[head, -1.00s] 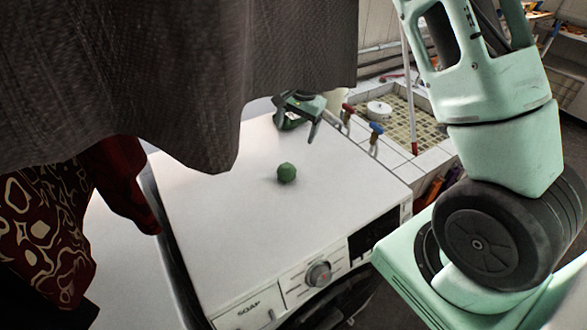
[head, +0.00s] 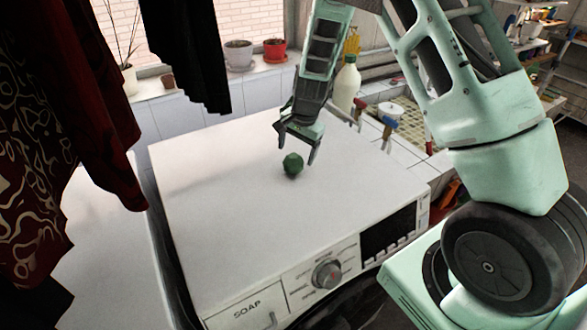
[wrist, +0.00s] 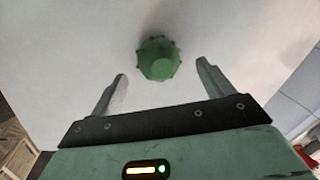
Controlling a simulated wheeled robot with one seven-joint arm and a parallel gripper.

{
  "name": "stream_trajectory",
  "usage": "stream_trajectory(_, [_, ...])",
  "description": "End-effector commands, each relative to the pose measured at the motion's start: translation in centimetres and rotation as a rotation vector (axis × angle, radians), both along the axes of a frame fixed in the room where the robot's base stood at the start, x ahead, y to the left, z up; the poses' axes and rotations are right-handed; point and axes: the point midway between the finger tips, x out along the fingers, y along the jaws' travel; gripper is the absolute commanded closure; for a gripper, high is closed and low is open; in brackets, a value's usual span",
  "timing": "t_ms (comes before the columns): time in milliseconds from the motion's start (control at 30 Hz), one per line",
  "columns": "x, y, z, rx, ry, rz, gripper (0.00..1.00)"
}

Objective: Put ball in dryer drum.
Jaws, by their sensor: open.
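The green ball (head: 293,164) rests on the white top of the machine (head: 240,215). In the wrist view the ball (wrist: 158,58) lies just beyond my fingertips, roughly midway between them. My gripper (head: 296,150) is open and empty, just above and behind the ball in the head view. It also shows in the wrist view (wrist: 160,75), with its two fingers spread wide. The machine's round door at the front is only partly in view at the bottom edge, and the inside of the drum is hidden.
Dark and red patterned clothes (head: 60,150) hang at the left. Potted plants (head: 275,50) stand on the windowsill. A white bottle (head: 347,82) and the tiled sink (head: 415,118) are to the right. The machine's top around the ball is clear.

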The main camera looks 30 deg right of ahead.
Motion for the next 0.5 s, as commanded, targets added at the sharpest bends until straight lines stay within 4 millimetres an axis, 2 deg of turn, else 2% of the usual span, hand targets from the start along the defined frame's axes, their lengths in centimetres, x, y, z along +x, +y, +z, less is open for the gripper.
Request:
stream_trajectory(33, [0.0, 0.1, -1.2, 0.000, 0.001, 0.001, 0.20])
stream_trajectory(200, [0.3, 0.3, -3.6, 0.001, 0.000, 0.002, 0.20])
stream_trajectory(300, [0.4, 0.3, -4.2, 0.001, -0.001, 0.002, 0.20])
stream_trajectory(500, [0.5, 0.3, -4.0, 0.001, -0.001, 0.001, 0.20])
